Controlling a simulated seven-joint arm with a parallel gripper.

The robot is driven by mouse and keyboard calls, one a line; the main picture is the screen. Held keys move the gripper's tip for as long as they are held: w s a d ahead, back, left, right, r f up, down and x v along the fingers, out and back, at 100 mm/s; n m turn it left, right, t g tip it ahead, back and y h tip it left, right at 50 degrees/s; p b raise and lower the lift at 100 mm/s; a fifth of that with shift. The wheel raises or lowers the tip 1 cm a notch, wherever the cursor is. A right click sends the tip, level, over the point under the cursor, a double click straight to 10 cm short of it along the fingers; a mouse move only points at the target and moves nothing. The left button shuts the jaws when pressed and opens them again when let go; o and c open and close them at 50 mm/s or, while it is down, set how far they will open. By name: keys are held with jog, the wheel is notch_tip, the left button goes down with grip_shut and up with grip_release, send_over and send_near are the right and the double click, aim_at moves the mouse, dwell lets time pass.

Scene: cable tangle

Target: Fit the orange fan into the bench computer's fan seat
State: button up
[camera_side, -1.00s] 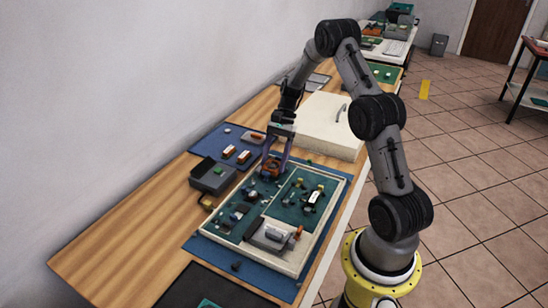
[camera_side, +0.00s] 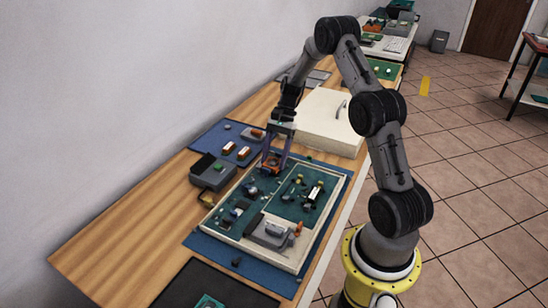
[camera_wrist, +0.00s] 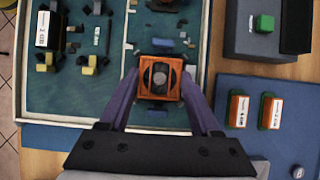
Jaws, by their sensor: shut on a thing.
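The orange fan (camera_wrist: 160,78) has a square frame with a dark round middle. My gripper (camera_wrist: 160,88) is shut on it, with one purple finger on each side in the wrist view. In the side view, the fan (camera_side: 271,166) is between the fingertips of my gripper (camera_side: 273,160), at the far end of the bench computer (camera_side: 205,229). The computer is a pale-rimmed tray with green boards. I cannot tell whether the fan touches the board beneath it. I cannot pick out the fan seat; the fan and fingers hide the board below them.
A grey box (camera_side: 213,172) stands left of the computer. A blue mat (camera_wrist: 232,84) beside it holds two orange-and-white parts (camera_wrist: 238,108). A large pale block (camera_side: 318,128) stands behind. Several small parts and a grey unit (camera_side: 269,231) sit in the tray. Bare wood lies at the left.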

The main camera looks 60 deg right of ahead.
jog(key=shift+f, duration=0.45)
dwell(0.3)
jog(key=o, duration=1.4)
jog(key=shift+o, duration=0.2)
jog(key=v, duration=1.3)
jog(key=shift+d+r, duration=0.2)
jog(key=shift+r, duration=0.15)
notch_tip(320, 180, up, 6)
